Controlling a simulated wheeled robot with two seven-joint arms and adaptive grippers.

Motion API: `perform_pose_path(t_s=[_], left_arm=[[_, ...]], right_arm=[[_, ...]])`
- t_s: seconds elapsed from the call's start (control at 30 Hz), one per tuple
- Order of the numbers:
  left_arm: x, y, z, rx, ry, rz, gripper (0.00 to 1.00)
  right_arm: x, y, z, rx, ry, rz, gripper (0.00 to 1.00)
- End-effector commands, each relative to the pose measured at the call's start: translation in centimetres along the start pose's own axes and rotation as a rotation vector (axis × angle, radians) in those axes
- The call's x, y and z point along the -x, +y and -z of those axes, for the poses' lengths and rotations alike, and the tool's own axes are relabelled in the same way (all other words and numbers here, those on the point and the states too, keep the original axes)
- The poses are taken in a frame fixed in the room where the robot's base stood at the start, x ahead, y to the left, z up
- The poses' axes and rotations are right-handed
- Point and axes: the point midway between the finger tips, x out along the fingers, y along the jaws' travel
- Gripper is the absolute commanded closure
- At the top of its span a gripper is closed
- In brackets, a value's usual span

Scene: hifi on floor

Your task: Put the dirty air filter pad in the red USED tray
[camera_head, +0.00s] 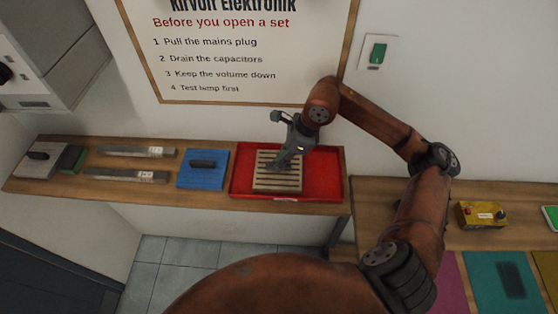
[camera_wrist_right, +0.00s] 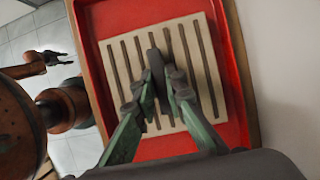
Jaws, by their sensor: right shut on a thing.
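The dirty air filter pad (camera_head: 264,182) is a beige square with dark slots and a dark handle on top. It is within the rim of the red tray (camera_head: 322,178), toward its left side; whether it rests on the floor of the tray I cannot tell. My right gripper (camera_head: 286,163) is over the pad, shut on its handle. In the right wrist view the gripper (camera_wrist_right: 162,85) has its fingers on both sides of the handle, and the pad (camera_wrist_right: 205,65) lies inside the tray (camera_wrist_right: 90,38) walls. My left gripper (camera_wrist_right: 58,58) seems to show small at the left there.
A blue block (camera_head: 193,182) with a dark handle stands left of the tray. Further left are grey bars (camera_head: 125,174), a dark green block (camera_head: 71,159) and a grey block (camera_head: 38,165). A yellow box (camera_head: 480,214) sits on the right bench. The wall is close behind the tray.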

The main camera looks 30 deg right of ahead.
Motion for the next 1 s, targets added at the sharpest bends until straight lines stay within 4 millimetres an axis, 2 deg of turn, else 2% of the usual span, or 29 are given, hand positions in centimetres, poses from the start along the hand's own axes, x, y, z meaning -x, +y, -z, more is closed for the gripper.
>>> perform_pose_path(t_s=[0.4,0.43,0.67,1.0], left_arm=[[-0.44,0.0,-0.01,0.0,-0.001,0.0,0.6],[-0.38,-0.01,0.04,0.0,0.0,0.0,0.6],[-0.29,-0.02,0.28,0.0,0.003,0.0,0.6],[-0.02,-0.02,0.37,0.0,0.004,0.0,0.6]], right_arm=[[-0.61,0.0,0.21,0.001,0.0,0.001,1.0],[-0.57,0.01,0.2,0.001,0.0,0.0,0.88],[-0.47,0.02,0.14,0.001,0.0,0.0,0.72],[-0.25,0.03,0.02,0.001,-0.001,0.0,0.72]])
